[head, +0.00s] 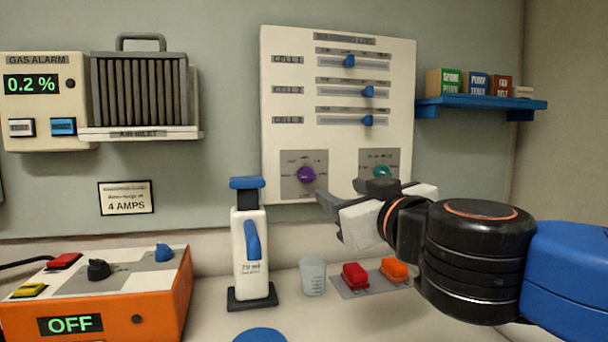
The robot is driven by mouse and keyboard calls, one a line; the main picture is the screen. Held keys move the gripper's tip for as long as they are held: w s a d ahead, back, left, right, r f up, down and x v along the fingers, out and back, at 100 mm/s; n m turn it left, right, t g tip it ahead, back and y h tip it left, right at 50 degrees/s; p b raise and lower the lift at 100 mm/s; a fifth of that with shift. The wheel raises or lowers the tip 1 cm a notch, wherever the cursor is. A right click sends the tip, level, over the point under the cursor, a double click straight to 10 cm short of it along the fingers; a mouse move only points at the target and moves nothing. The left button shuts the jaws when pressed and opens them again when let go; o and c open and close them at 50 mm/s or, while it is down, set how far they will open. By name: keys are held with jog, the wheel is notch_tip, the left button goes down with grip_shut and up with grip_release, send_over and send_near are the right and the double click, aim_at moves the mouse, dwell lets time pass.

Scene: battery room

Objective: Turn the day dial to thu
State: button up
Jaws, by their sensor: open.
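Two round dials sit low on the white wall panel (272,120): a purple dial (306,175) on a grey plate at left and a teal dial (381,172) on a grey plate at right. The marks around both are too small to read, so I cannot tell which is the day dial or where either points. My gripper (343,194) reaches in from the right, open and empty. Its fingers are just right of and below the purple dial in the picture, and partly cover the teal dial's plate. Contact with either dial cannot be made out.
Above the dials are three blue sliders (349,61). Below stand a white bottle with a blue lever (250,255), a clear cup (313,276), and red (354,276) and orange (395,269) blocks. An orange box (120,316) is at left, a blue shelf (480,103) at right.

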aim_at(309, 176)
jog(key=x, duration=1.7)
jog(key=shift+w+a, duration=0.1)
jog(key=shift+w, duration=0.1)
jog(key=c, duration=1)
